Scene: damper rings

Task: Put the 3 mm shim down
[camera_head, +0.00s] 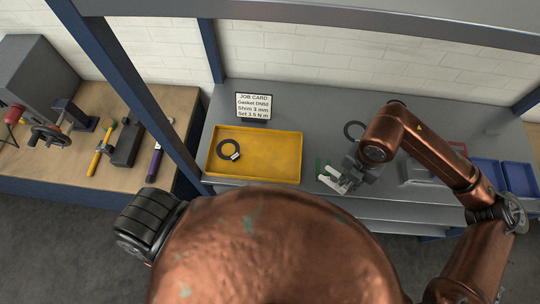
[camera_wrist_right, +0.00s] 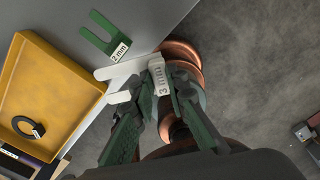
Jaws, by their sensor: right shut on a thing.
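The 3 mm shim (camera_head: 331,182) is a pale two-pronged plate. In the right wrist view its label (camera_wrist_right: 160,78) reads "3 mm", and the prongs (camera_wrist_right: 120,70) point left. My right gripper (camera_head: 352,172) is shut on the labelled end of the shim, near the front edge of the grey bench (camera_head: 250,115). In the right wrist view its fingers (camera_wrist_right: 155,98) stand either side of the shim. I cannot tell whether the shim touches the bench. My left gripper is not in view.
A green 2 mm shim (camera_wrist_right: 102,38) lies beside the held one. Left of it, a yellow tray (camera_head: 285,140) holds a dark tagged ring (camera_head: 227,149). A job card (camera_head: 255,106) stands behind the tray. Another ring (camera_head: 353,129) lies farther back. Blue bins (camera_head: 519,178) stand at right.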

